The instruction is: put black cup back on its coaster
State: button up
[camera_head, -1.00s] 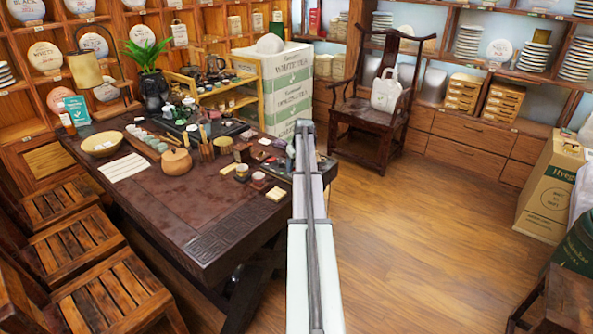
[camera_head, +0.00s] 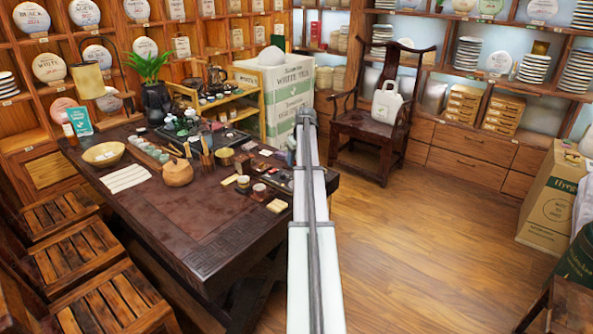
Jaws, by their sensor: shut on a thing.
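My arm runs up the middle of the head view and hides part of the table's right end. My gripper is not visible; it is hidden beyond or behind the arm. I cannot make out a black cup for certain. A small dark-and-yellow cup (camera_head: 243,184) stands near the right end of the dark wooden table (camera_head: 215,226). A small cup (camera_head: 259,191) stands beside it, apparently on a pinkish coaster. A pale yellow square piece (camera_head: 277,206), perhaps a coaster, lies bare near the table's front right edge.
A round brown pot (camera_head: 177,173), a yellow bowl (camera_head: 104,154) and a white mat (camera_head: 127,178) lie on the table's left half. The table's front middle and the floor (camera_head: 435,235) at right are clear.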

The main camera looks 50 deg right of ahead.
jog(key=s+a+n+y, duration=0.1)
jog(key=a+n, duration=0.3)
jog(key=a, duration=0.9)
jog(key=shift+a+f, duration=0.15)
jog(key=shift+f, duration=1.55)
jog(key=shift+a+f, duration=0.2)
jog(key=shift+f, duration=1.5)
jog(key=shift+a+f, duration=0.15)
jog(key=shift+f, duration=1.55)
jog(key=shift+f, duration=0.1)
jog(key=o, duration=1.1)
jog(key=v, duration=1.2)
jog(key=shift+d, duration=0.1)
jog(key=shift+s, duration=0.1)
